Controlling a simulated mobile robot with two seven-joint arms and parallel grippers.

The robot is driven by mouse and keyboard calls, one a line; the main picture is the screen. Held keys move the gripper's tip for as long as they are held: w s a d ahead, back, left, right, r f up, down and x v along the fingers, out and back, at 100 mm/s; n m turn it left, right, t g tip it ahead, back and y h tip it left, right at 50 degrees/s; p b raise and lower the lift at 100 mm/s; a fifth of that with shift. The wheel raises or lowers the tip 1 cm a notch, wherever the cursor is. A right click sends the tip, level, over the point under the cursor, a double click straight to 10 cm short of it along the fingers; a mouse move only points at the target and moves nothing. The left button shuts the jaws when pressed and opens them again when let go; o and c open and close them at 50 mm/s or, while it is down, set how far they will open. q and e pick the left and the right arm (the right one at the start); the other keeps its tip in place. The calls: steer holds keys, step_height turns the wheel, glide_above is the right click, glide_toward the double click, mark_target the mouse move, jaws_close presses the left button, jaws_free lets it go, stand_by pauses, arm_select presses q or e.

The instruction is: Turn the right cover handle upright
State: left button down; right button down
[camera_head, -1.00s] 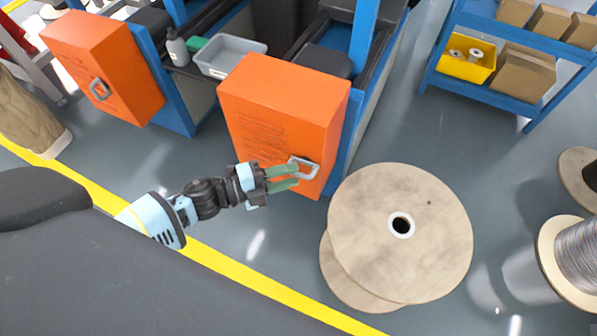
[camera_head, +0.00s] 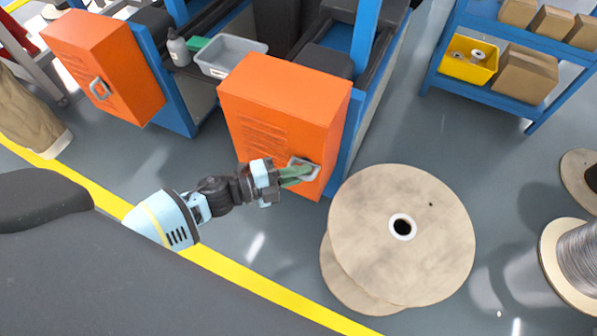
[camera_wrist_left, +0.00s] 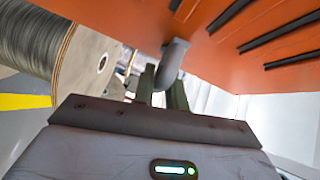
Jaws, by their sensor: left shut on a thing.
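The right orange cover (camera_head: 262,150) stands in the middle of the head view, with a grey handle (camera_head: 311,170) low on the right of its front face. My left gripper (camera_head: 297,175) is at this handle, its green fingers closed on it. In the left wrist view the fingers (camera_wrist_left: 160,88) sit on either side of the grey handle (camera_wrist_left: 172,62), under the orange cover (camera_wrist_left: 235,40). The handle lies tilted, and part of it is hidden by the fingers. My right gripper is in neither view.
A large wooden cable reel (camera_head: 372,225) stands close to the right of the gripper. A second orange cover (camera_head: 105,65) with its own handle is at the upper left. A grey bin (camera_head: 230,72) lies behind. The floor below the gripper is clear.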

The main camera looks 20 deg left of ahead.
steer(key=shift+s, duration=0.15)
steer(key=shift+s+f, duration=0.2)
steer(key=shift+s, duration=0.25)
